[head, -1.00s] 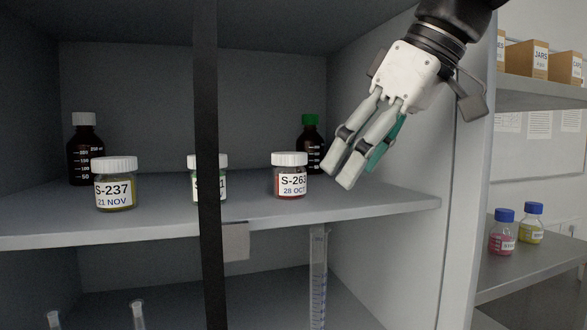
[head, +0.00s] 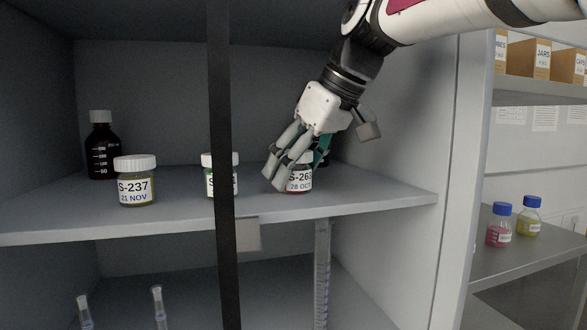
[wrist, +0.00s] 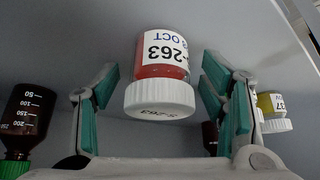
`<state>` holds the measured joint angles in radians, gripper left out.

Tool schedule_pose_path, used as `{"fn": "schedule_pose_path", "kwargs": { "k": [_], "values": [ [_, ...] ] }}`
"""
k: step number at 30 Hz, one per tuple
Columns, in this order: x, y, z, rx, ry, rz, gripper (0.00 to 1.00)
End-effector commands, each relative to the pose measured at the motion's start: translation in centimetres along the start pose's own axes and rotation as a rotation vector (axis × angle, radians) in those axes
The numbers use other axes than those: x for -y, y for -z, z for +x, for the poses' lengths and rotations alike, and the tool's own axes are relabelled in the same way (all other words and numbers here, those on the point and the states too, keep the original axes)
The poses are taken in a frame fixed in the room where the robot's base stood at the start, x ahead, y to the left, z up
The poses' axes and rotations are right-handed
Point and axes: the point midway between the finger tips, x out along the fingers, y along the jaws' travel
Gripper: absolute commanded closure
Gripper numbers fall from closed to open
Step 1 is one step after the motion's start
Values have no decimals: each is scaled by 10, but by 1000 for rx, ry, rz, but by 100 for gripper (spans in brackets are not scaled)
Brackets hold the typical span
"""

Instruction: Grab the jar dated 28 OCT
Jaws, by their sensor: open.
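The jar dated 28 OCT (head: 299,183), labelled S-263 with a white lid and red contents, stands on the shelf at the right, partly hidden by my gripper in the head view. In the wrist view the jar (wrist: 164,65) appears upside down between the two teal-padded fingers. My gripper (head: 286,178) is open, with its fingers around the jar. In the wrist view there is a visible gap between the jar and each finger (wrist: 158,97).
The S-237 jar (head: 136,182) dated 21 NOV and another white-lidded jar (head: 211,178) stand to the left on the shelf (head: 330,203). A dark vertical post (head: 221,120) crosses in front of the middle jar. A brown bottle (head: 102,150) stands behind.

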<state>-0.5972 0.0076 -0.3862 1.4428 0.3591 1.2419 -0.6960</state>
Motion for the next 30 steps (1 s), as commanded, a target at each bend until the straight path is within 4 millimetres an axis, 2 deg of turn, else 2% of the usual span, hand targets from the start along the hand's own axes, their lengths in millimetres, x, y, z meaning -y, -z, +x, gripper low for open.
{"fn": "schedule_pose_path", "kwargs": {
  "k": [8, 15, 30],
  "values": [
    [0, 0, 3, 0, 0, 0, 35],
    [0, 0, 3, 0, 0, 0, 87],
    [-1, 5, -4, -2, -2, 0, 87]
  ]
}}
